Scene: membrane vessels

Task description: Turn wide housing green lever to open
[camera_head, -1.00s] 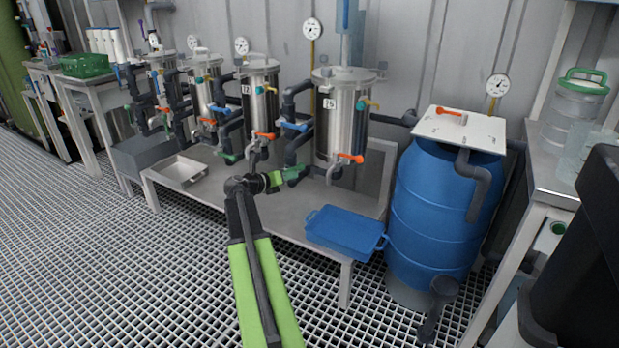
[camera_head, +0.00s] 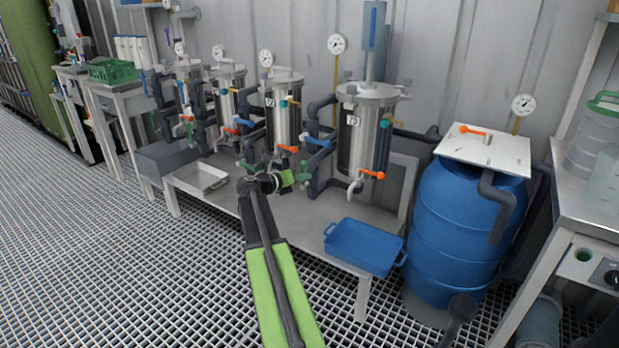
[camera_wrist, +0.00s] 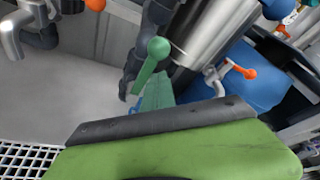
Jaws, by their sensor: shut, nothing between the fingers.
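The wide housing (camera_head: 364,135) is the steel cylinder marked 75, at the right end of the row on the bench. Its green lever (camera_head: 304,171) is low on the dark pipework to its left. My gripper (camera_head: 288,178) is shut and empty, close to the left of the lever in the head view. In the wrist view, my green finger with a dark edge fills the bottom, below the knob. I cannot tell whether it touches the lever's stem.
An orange-handled tap (camera_head: 372,174) is on the housing's front. A blue tub (camera_head: 364,246) sits at the bench's front right corner. A blue barrel (camera_head: 462,230) stands right of the bench. A narrower housing (camera_head: 283,115) is to the left. The grating floor in front is open.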

